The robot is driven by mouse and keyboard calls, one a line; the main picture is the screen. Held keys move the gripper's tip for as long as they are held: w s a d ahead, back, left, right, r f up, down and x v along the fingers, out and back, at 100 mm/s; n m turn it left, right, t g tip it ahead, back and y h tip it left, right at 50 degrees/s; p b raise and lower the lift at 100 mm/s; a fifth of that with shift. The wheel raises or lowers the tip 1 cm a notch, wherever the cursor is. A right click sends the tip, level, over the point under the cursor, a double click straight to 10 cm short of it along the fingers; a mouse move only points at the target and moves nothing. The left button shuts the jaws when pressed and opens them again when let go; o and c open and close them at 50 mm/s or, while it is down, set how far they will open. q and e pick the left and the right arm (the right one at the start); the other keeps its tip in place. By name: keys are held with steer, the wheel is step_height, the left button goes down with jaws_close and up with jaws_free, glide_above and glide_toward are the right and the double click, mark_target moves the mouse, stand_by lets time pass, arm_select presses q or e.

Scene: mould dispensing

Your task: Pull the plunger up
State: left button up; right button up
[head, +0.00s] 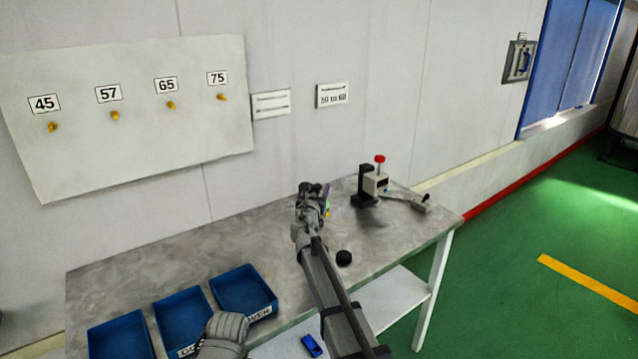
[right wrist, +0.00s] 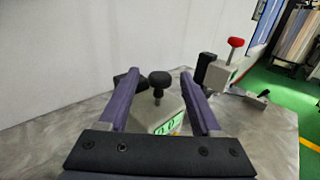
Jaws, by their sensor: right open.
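A grey block-shaped device (right wrist: 160,108) with a green display label stands on the table in the right wrist view. A black knob on a short stem, the plunger (right wrist: 160,80), rises upright from its top. My right gripper (head: 313,188) is open, its two purple fingers reaching along both sides of the device; in the right wrist view (right wrist: 157,76) the knob shows between the fingers, with gaps on both sides. In the head view my right gripper and arm mostly hide this device.
A second device with a red knob (head: 380,160) stands to the right on the metal table (head: 250,240). A black round piece (head: 343,258) lies nearer the front. Blue trays (head: 245,288) line the table's left front. A numbered board (head: 130,135) hangs on the wall behind.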

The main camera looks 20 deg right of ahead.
steer(key=x, duration=0.5)
jaws_close()
stand_by(0.4)
stand_by(0.9)
